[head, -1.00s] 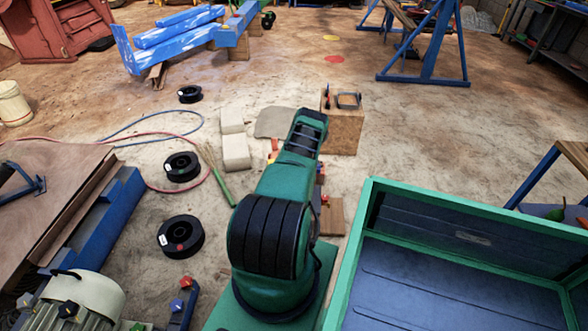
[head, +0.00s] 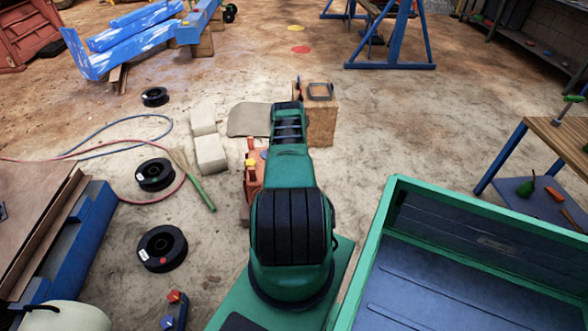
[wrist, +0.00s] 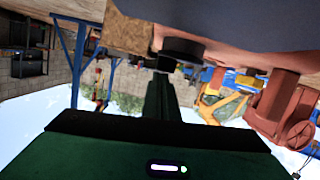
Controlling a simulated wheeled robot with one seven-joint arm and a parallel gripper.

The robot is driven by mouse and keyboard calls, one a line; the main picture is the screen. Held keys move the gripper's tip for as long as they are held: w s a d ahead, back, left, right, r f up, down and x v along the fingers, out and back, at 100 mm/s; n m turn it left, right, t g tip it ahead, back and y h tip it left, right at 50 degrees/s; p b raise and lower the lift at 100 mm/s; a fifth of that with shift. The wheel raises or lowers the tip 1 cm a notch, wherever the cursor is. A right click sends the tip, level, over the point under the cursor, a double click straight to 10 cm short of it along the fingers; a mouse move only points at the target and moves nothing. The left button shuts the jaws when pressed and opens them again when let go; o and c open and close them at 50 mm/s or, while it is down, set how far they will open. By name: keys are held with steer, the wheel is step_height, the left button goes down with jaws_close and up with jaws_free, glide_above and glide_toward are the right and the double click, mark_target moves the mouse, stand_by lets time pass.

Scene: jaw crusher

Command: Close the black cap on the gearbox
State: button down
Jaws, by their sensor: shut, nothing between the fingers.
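An orange-red gearbox (head: 253,172) stands on the floor just left of my arm in the head view, partly hidden by it. In the wrist view, which is upside down, its reddish body (wrist: 225,52) fills the upper right. A round black part (wrist: 183,48), which looks like the black cap, shows at its edge. My gripper (wrist: 164,76) is shut and empty, with its fingertips right by this black part. I cannot tell whether they touch it or whether the cap is seated. In the head view my gripper is hidden behind my arm.
A wooden block (head: 321,122) stands beyond my arm. Pale blocks (head: 210,153), a green-handled brush (head: 198,190) and black spools (head: 161,248) lie to the left. A large green-rimmed trough (head: 470,210) takes the right front. Open floor (head: 400,125) lies beyond the trough.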

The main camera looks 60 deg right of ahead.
steer(key=shift+s+f, duration=0.1)
stand_by(0.3)
steer(key=shift+a, duration=0.1)
steer(key=shift+s+a, duration=0.25)
steer(key=shift+a, duration=0.05)
steer(key=v, duration=0.9)
steer(key=shift+d, duration=0.1)
